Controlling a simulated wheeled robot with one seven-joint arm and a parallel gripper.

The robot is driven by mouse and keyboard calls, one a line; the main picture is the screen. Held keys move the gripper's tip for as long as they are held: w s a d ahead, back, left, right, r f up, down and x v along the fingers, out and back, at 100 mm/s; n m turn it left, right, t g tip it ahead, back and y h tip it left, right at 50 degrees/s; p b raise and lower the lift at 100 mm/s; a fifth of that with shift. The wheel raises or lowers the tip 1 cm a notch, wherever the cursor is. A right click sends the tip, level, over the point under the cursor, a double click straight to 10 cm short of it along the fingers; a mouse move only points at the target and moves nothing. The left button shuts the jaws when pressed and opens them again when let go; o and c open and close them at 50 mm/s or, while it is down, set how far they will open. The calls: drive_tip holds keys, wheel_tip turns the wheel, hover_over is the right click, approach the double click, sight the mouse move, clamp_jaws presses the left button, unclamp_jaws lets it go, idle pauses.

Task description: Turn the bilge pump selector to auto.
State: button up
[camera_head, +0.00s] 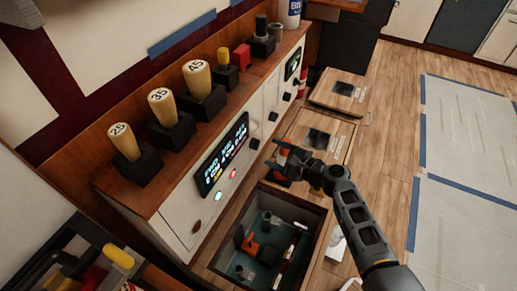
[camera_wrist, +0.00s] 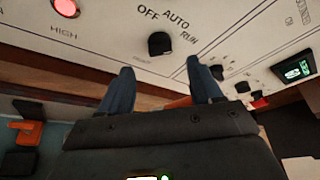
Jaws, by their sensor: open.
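The selector (camera_wrist: 159,43) is a small black knob on a cream panel, with OFF, AUTO and RUN lettered around it in the wrist view. I cannot tell which word it points to. In the head view the knob (camera_head: 254,143) sits to the right of the lit display. My gripper (camera_head: 273,153) is open and empty, in front of the panel and apart from the knob. In the wrist view my gripper's (camera_wrist: 161,70) two blue-grey fingers are spread, with the knob beyond and between their tips.
A red lamp (camera_wrist: 66,7) marked HIGH is left of the knob. More knobs (camera_wrist: 217,72) and a green display (camera_wrist: 296,70) are to the right. An open floor hatch (camera_head: 222,262) lies below the panel. Several tan-handled levers (camera_head: 159,107) stand on the ledge above.

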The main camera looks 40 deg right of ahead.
sight(258, 146)
drive_tip(key=b+x, duration=0.1)
drive_tip(key=x, duration=0.5)
drive_tip(key=shift+w+f, duration=0.1)
drive_tip(key=shift+w, duration=0.15)
drive_tip(key=shift+c, duration=0.4)
drive_tip(key=c, duration=1)
drive_tip(key=shift+o, duration=0.2)
